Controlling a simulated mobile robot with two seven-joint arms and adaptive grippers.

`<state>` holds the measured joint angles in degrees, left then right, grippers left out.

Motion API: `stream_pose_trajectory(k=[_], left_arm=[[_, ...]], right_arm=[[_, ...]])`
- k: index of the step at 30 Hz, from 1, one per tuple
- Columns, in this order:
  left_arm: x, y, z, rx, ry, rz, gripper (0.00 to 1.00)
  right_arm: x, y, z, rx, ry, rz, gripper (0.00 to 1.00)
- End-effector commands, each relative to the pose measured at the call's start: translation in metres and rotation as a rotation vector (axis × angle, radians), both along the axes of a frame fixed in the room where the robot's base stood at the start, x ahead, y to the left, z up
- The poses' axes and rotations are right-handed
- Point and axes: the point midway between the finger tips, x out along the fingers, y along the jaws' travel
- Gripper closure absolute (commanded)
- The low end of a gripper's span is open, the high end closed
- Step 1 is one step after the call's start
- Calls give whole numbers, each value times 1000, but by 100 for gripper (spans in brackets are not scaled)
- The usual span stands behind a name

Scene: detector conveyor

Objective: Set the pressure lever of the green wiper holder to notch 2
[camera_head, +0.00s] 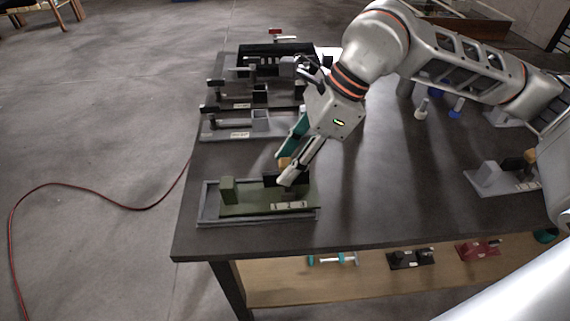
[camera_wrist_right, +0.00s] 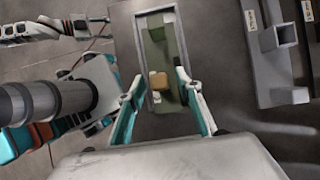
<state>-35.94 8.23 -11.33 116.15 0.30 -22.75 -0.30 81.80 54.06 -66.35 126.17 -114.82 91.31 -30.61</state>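The green wiper holder (camera_head: 250,208) lies in a grey tray (camera_head: 207,214) at the table's near left corner. A green block stands at its left end, and a pale strip marked 1, 2, 3 (camera_head: 289,205) runs along its front. The lever's tan knob (camera_head: 285,162) is partly hidden behind my right gripper (camera_head: 287,166); it shows clearly in the wrist view (camera_wrist_right: 159,81). My right gripper is open, with fingertips on either side of the knob and gaps on both sides. The lever's notch cannot be told. My left gripper is not in the head view; part of an arm shows upper left in the wrist view.
Grey holders (camera_head: 235,128) and a black one (camera_head: 275,50) stand farther back along the table's left side. Another grey holder with a tan knob (camera_head: 500,180) stands at the right. The middle of the table is clear. More devices lie on the lower shelf (camera_head: 290,285).

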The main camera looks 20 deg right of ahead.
Motion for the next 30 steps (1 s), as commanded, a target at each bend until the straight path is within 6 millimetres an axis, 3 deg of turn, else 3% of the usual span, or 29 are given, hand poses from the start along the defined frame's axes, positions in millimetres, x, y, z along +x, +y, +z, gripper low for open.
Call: stream_pose_trajectory(k=[9, 15, 30], left_arm=[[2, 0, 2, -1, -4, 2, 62], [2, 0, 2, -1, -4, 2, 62], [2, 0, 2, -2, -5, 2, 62]], right_arm=[[-8, -30, 58, 1, -4, -1, 65], [-12, -42, 82, 0, -2, -1, 65], [-14, -47, 92, 1, 0, 1, 65]])
